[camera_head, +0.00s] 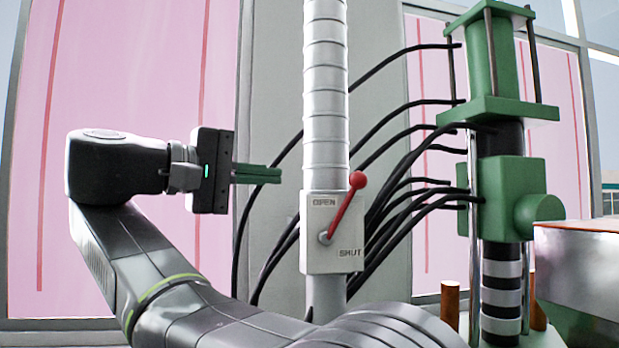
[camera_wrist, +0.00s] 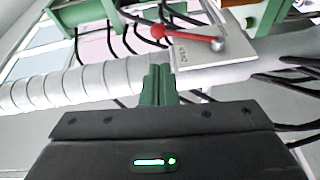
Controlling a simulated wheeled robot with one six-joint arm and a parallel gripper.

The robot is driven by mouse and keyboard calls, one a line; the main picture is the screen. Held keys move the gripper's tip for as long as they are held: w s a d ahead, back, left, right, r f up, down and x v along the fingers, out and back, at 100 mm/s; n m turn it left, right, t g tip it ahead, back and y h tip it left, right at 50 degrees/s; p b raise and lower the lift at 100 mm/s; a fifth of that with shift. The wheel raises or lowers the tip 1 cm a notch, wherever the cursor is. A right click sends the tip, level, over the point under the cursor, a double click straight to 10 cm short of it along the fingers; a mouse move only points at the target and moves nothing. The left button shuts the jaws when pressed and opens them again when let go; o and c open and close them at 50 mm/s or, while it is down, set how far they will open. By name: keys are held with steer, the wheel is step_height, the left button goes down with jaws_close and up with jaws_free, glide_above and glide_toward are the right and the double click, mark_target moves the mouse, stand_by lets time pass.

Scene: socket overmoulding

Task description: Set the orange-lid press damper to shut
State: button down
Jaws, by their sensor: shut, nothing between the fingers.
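The damper box (camera_head: 313,257) is a pale plate on a grey ribbed duct, marked OPEN at the top and SHUT at the lower right. Its red lever (camera_head: 343,213) pivots near the plate's middle and points up and right, its ball knob near the top right corner. In the wrist view the lever (camera_wrist: 190,34) and the plate (camera_wrist: 215,50) show beyond the fingers. My gripper (camera_head: 280,175) is shut and empty, with green fingers level, left of the duct and apart from the lever. In the wrist view the fingers (camera_wrist: 158,72) are together.
The ribbed duct (camera_head: 325,110) rises above the box. Black hoses (camera_head: 400,165) run behind it to a green press (camera_head: 497,60) at the right. Pink panels (camera_head: 125,80) are behind.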

mark_target(352, 180)
steer(key=shift+n, duration=0.3)
steer(key=p+x, duration=0.1)
steer(key=x, duration=0.3)
steer(key=p+x, duration=0.1)
steer(key=x, duration=0.4)
steer(key=p+x, duration=0.1)
steer(key=x, duration=0.3)
steer(key=shift+w+d+r, duration=0.15)
steer(key=shift+d+r, duration=0.05)
steer(key=shift+d, duration=0.1)
steer(key=shift+d, duration=0.15)
